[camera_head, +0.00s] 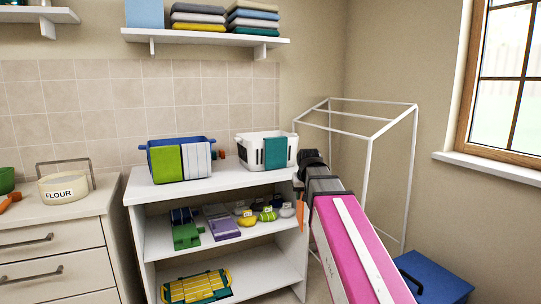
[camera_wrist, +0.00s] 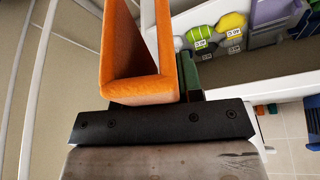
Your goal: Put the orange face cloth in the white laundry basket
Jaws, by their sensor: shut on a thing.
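The orange face cloth (camera_head: 301,213) hangs from my gripper (camera_head: 298,183) beside the right end of the white shelf unit. In the wrist view the folded orange cloth (camera_wrist: 127,90) fills the space in front of the black gripper body, and my gripper is shut on it. The fingertips are mostly hidden by the cloth. The white laundry basket (camera_head: 247,153) stands on top of the shelf unit, up and left of my gripper and apart from it. A teal cloth (camera_head: 275,153) hangs over its front.
A blue basket (camera_head: 206,142) with green and striped cloths stands left of the white basket. Shelves below hold labelled bundles (camera_head: 267,215) and a yellow-green rack (camera_head: 197,287). A white wire frame (camera_head: 368,165) stands right, behind my arm. A blue box (camera_head: 437,277) sits on the floor.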

